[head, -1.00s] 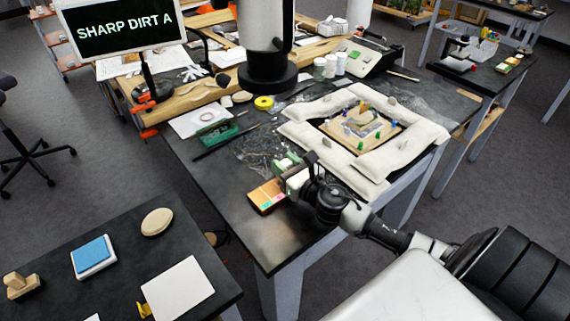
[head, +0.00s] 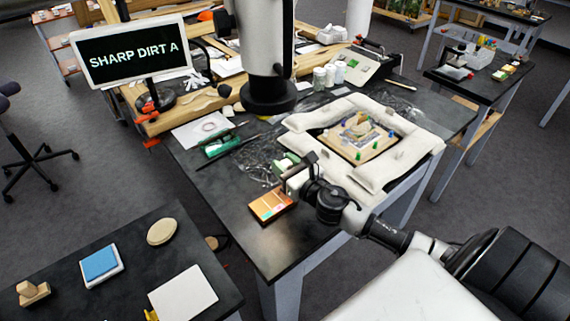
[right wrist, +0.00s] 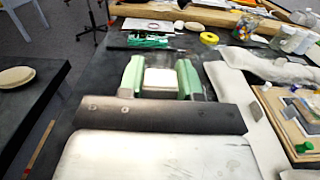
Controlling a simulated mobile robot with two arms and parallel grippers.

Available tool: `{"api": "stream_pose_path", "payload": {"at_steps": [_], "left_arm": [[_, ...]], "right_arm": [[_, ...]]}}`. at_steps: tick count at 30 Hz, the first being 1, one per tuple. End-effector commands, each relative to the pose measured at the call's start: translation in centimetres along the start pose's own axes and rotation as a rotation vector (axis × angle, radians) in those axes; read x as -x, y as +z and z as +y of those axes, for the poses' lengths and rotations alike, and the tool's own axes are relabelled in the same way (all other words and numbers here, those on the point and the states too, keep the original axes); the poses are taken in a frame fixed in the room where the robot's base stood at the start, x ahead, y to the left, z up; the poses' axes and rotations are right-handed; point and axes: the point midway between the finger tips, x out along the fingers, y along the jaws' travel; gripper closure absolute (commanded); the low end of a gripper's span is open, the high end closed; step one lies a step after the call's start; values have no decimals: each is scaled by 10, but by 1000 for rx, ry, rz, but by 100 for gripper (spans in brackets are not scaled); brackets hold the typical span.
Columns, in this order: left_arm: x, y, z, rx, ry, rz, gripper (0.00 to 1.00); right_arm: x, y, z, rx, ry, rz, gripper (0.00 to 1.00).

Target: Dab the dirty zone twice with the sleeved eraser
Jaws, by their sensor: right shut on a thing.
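My right gripper (head: 286,166) is over the dark workbench (head: 225,190), between an orange-topped box (head: 271,206) and the padded frame. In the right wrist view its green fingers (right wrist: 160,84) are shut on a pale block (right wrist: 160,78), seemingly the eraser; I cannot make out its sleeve. The block's lower end and any contact with the bench are hidden. The gilt fragment (head: 361,129) sits on a wooden board inside the white padded frame (head: 420,141), right of the gripper. I cannot tell the dirty zone's bounds. My left gripper is not in view.
A green tool tray (head: 220,144) and thin rod lie left of the gripper. White jars (head: 319,77) stand behind. A monitor (head: 130,48) reads "SHARP DIRT A". A near table holds a blue pad (head: 99,263), an oval pad (head: 162,231) and a white board (head: 183,293).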

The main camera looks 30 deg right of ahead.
Motion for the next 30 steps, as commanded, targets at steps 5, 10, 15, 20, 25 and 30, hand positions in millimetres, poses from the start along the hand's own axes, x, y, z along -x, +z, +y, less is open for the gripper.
{"api": "stream_pose_path", "payload": {"at_steps": [5,10,15,20,25,30], "left_arm": [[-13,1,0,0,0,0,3],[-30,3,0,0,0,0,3],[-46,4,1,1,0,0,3],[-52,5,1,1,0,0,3],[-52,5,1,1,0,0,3],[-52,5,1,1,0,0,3]], "right_arm": [[0,-15,0,0,0,0,90],[0,-33,0,-1,-1,1,90],[0,-50,0,-1,0,0,90],[0,-57,0,0,0,0,90],[0,-57,0,-1,0,0,90],[0,-56,0,-1,0,0,90]]}}
